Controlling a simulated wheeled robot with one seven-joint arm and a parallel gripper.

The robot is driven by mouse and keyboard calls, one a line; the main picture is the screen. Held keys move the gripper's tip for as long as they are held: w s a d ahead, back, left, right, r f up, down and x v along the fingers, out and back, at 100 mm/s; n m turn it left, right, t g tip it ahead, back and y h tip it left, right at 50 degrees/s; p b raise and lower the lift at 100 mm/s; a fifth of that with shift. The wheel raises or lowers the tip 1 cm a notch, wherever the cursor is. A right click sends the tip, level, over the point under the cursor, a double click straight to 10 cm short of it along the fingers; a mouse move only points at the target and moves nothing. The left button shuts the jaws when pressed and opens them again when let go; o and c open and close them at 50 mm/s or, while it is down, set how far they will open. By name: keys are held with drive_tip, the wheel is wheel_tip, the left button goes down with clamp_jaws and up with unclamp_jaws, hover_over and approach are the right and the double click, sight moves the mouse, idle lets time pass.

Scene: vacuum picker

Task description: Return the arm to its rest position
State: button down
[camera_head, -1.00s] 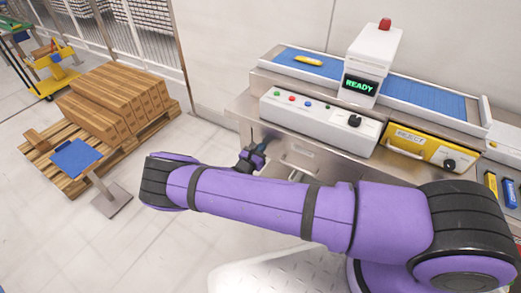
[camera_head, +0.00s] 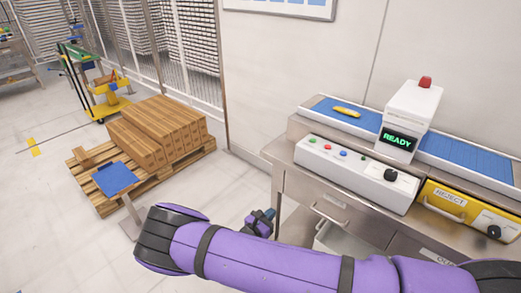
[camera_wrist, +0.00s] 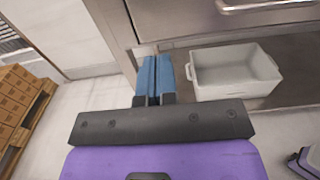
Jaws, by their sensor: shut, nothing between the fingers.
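My purple arm reaches across the bottom of the head view. My gripper (camera_head: 268,215) shows small behind the arm, in front of the steel bench's left end. In the wrist view my gripper (camera_wrist: 153,80) has its two blue fingers together with nothing held. The fingertips point toward the bench's lower part, just left of a white bin (camera_wrist: 235,75). No contact with the bin or bench can be made out. The rest of the arm near the base is cut off by the frame's lower edge.
The steel bench (camera_head: 300,185) carries a blue conveyor (camera_head: 455,158) with a yellow item (camera_head: 347,112), a READY display (camera_head: 398,140) and a yellow REJECT drawer (camera_head: 450,205). Boxes (camera_head: 160,130) sit on a pallet (camera_head: 195,160) at left, near a blue-topped stand (camera_head: 116,178). Floor between is clear.

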drive_tip(key=shift+r, duration=0.1)
drive_tip(key=s+d+r+m+g+y, duration=0.2)
drive_tip(key=d+r+m+g, duration=0.3)
drive_tip(key=r, duration=0.7)
drive_tip(key=s+d+r+m+g+y, duration=0.15)
drive_tip(key=d+r+m+g, duration=0.4)
drive_tip(key=r, duration=0.75)
drive_tip(key=s+d+r+m+g+y, duration=0.25)
drive_tip(key=r+m, duration=0.55)
drive_tip(key=r, duration=0.4)
drive_tip(key=s+d+r+m+t+y, duration=0.1)
drive_tip(key=s+d+r+m+y, duration=0.15)
drive_tip(key=s+r, duration=0.35)
drive_tip(key=s+d+r+m+t+y, duration=0.1)
drive_tip(key=s+d+r+m+y, duration=0.1)
drive_tip(key=s+d+r, duration=0.45)
drive_tip(key=s+r+m+t+y, duration=0.1)
drive_tip(key=s+r+m, duration=0.1)
drive_tip(key=s, duration=0.4)
drive_tip(key=s+a+r+m+t+y, duration=0.1)
drive_tip(key=s+r+m+t, duration=0.1)
drive_tip(key=s+r, duration=0.3)
drive_tip(key=shift+s+t, duration=0.3)
drive_tip(key=shift+s, duration=0.35)
